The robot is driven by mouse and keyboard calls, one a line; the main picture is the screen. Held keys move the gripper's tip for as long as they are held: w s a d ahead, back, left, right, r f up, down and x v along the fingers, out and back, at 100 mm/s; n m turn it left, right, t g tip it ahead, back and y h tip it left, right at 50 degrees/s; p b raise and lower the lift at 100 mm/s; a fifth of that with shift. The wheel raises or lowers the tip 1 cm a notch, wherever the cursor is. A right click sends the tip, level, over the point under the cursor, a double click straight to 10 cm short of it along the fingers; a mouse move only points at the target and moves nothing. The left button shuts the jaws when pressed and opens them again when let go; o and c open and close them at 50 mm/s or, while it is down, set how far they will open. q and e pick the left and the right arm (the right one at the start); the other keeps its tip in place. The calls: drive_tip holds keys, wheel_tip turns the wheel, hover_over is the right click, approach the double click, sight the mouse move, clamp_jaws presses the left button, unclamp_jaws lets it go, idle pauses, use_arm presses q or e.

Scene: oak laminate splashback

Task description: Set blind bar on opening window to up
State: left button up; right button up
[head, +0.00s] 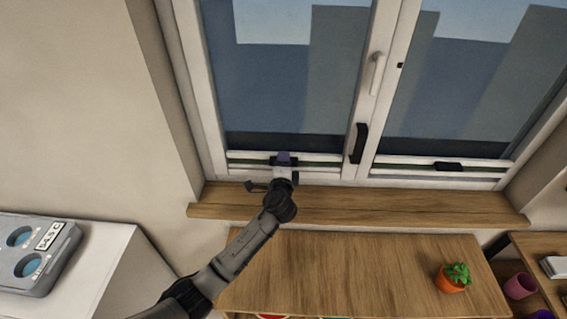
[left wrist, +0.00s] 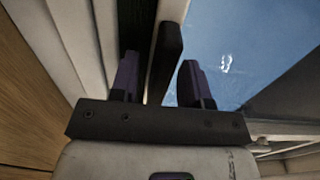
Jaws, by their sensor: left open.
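The window has two panes, each with a blind bar low down. The left blind bar (head: 325,164) is a dark strip across the bottom of the left pane. The right blind bar (head: 410,164) sits similarly low, with a dark purple grip (head: 448,167). My left gripper (head: 285,160) is at the left bar, covering part of it. In the left wrist view, its two purple fingers (left wrist: 160,82) are open on either side of a dark elongated piece (left wrist: 168,50), seemingly the bar's grip. Gaps show beside it; contact cannot be told. My right gripper is out of view.
A black handle (head: 359,143) and a white handle (head: 377,72) are on the central frame, right of my gripper. A wooden sill (head: 400,202) runs below the window. A wooden table (head: 350,265) holds a potted plant (head: 454,279).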

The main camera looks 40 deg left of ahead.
use_arm(q)
drive_tip(key=shift+a, duration=0.1)
clamp_jaws()
idle(0.4)
